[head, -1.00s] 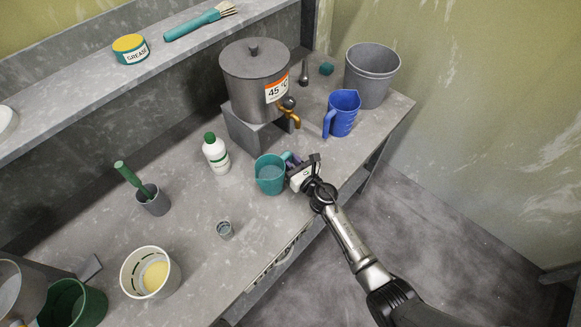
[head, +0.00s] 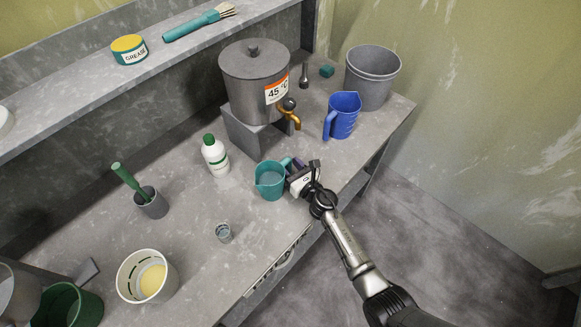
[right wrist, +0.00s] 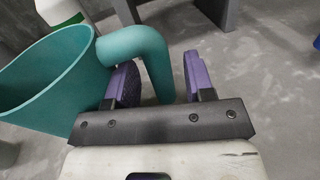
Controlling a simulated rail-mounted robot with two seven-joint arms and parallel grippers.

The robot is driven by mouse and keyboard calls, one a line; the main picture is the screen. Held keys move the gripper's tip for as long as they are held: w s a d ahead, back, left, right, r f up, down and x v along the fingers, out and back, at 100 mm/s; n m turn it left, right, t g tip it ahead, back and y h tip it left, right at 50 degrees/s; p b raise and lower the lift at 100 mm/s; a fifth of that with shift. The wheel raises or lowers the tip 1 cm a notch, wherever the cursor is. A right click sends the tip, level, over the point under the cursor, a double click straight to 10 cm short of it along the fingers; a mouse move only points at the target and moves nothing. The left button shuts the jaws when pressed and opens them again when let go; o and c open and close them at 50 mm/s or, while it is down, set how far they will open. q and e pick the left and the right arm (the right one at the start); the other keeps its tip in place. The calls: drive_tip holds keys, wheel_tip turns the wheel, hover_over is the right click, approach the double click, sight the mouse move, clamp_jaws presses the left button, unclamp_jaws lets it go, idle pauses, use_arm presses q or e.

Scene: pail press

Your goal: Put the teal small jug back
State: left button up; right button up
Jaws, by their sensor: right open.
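The teal small jug (head: 269,183) stands upright on the bench in front of the urn. My right gripper (head: 295,172) is at the handle side of the jug. In the right wrist view its two purple fingers (right wrist: 160,78) are apart, one on each side of the handle, with a gap showing at the right finger. My left gripper is not in view.
A white tub (head: 133,277) stands lower left.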

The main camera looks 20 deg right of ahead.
drive_tip(key=shift+r, duration=0.1)
drive_tip(key=shift+s+r, duration=0.1)
drive_tip(key=p+v, duration=0.1)
drive_tip(key=v, duration=1)
drive_tip(key=shift+s, duration=0.4)
drive_tip(key=s+d+r+m+g+h, duration=0.1)
drive_tip(key=s+d+m+g+h, duration=0.25)
drive_tip(key=m, duration=0.75)
drive_tip(key=s+d+m+h, duration=0.2)
drive_tip(key=s+m+h, duration=0.4)
drive_tip(key=m, duration=0.5)
drive_tip(key=s+a+m+g+y, duration=0.2)
drive_tip(key=s+m+g, duration=0.3)
drive_tip(key=s, duration=0.5)
drive_tip(key=s+a+m+g+y, duration=0.3)
drive_tip(key=s+a+m+g, duration=0.2)
drive_tip(key=s+m, duration=0.3)
drive_tip(key=s, duration=0.2)
drive_tip(key=shift+s+a+f+m+y, duration=0.2)
drive_tip(key=shift+s+a+m+y, duration=0.1)
drive_tip(key=shift+m+y, duration=0.1)
